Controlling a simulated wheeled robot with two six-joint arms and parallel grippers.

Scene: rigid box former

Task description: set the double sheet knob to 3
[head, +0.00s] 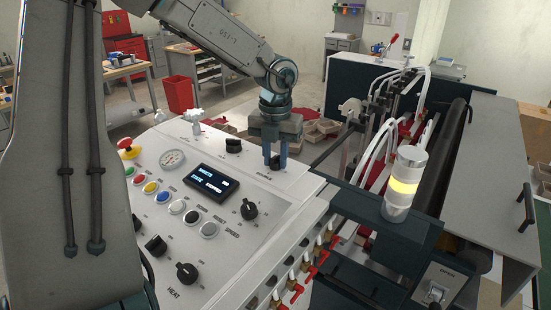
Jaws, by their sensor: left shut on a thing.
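My left gripper (275,162) points down at the far right part of the light grey control panel (255,238). Its fingers are shut on the double sheet knob, just above a small label that seems to read "DOUBLE". The fingers hide most or all of this knob, so I cannot read its setting. My right gripper is not in view.
Near the gripper are a black knob (233,146), a white star-shaped handle (194,117), a lit display (212,184) and another black knob (249,209). A red emergency button (128,148) sits left. A yellow-lit beacon (405,183) and white hoses stand right.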

